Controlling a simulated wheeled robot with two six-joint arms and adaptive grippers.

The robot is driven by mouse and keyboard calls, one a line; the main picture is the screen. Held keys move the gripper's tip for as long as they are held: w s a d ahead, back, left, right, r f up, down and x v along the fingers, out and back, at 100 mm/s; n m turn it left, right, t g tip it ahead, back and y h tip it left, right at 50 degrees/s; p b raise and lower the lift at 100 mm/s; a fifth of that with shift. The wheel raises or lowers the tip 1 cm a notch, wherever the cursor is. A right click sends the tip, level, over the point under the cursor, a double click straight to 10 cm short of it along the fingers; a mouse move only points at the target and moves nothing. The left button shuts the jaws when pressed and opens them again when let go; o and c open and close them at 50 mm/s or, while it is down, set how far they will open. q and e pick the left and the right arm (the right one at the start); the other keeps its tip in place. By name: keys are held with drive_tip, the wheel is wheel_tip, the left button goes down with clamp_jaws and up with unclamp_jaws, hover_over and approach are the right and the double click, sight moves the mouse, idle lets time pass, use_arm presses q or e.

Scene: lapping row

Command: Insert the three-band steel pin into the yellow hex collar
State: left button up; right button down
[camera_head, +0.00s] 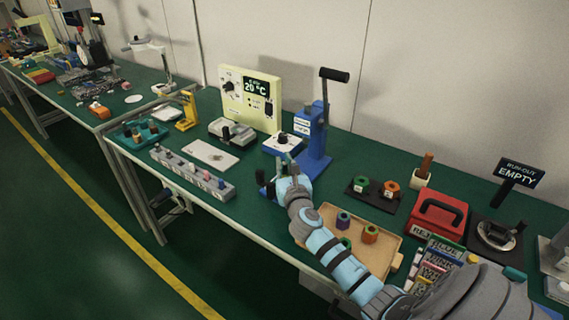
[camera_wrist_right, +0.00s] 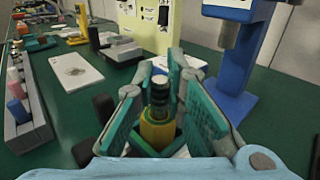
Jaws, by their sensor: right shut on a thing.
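My right gripper (camera_head: 285,181) is in front of the blue press, low over the table's front edge. The lower end of the collar is hidden between the pads. My left gripper is not in view.
The blue press (camera_head: 315,140) with its raised lever stands close behind the gripper. A grey pin rack (camera_head: 193,174) lies to the left. A tan tray (camera_head: 384,252) with several coloured collars is at the right, near a red box (camera_head: 438,215). A white plate (camera_head: 210,153) lies beyond the rack.

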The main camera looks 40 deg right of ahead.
drive_tip(key=shift+f, duration=0.2)
drive_tip(key=c, duration=1.6)
unclamp_jaws()
drive_tip(key=shift+o, duration=0.2)
drive_tip(key=shift+s, duration=0.1)
drive_tip(key=v, duration=1.2)
